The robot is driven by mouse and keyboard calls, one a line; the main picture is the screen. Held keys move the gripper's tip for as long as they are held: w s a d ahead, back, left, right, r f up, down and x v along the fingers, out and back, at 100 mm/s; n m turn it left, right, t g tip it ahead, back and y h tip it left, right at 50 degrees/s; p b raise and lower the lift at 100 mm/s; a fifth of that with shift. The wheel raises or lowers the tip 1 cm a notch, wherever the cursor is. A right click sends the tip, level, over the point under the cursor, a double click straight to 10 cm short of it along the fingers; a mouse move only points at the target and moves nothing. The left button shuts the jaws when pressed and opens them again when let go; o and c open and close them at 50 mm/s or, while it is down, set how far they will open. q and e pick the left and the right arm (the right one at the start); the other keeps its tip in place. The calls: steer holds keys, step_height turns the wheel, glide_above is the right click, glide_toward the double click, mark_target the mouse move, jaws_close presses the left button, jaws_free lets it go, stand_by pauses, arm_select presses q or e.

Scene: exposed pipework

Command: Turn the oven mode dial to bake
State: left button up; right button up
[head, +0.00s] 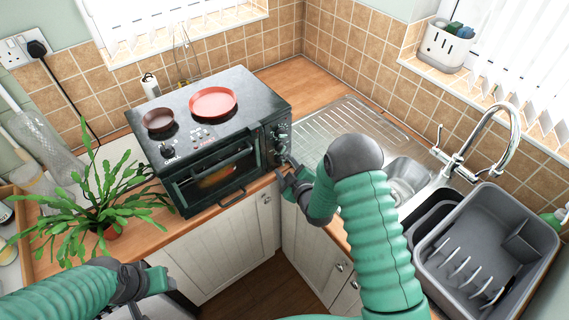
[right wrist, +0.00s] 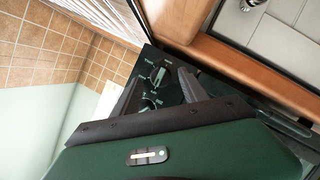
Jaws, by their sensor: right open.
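The black mini oven (head: 213,180) stands on the corner counter with its glass door shut. Its control panel (head: 279,140) with several dials is at the right end of the front. My right gripper (head: 287,176) is by the panel's lower part. In the right wrist view its two dark fingers are open, and a black dial with a pale pointer (right wrist: 158,76) shows between and beyond their tips. A second dial (right wrist: 149,104) is partly hidden low between the fingers. The dial labels are too small to read. My left gripper (head: 155,281) is low at the left, away from the oven; its fingers are unclear.
A spiky potted plant (head: 105,195) stands left of the oven. The sink (head: 405,175) and grey dish rack (head: 485,250) are at the right.

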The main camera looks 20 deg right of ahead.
steer(key=shift+w+f, duration=0.2)
steer(key=shift+w, duration=0.4)
steer(key=shift+a, duration=0.1)
jaws_close()
steer(key=shift+s, duration=0.1)
steer(key=shift+d+m+g+y+b, duration=0.25)
steer(key=shift+m+g+y, duration=0.3)
steer(key=shift+m, duration=0.45)
steer(key=shift+d+r+m+y, duration=0.1)
steer(key=shift+m+y, duration=0.45)
steer(key=shift+m, duration=0.35)
steer(key=m+g+y, duration=0.1)
steer(key=m+y, duration=0.1)
steer(key=m, duration=0.2)
steer(key=shift+d+y, duration=0.15)
steer(key=shift+y, duration=0.25)
steer(key=shift+p, duration=0.3)
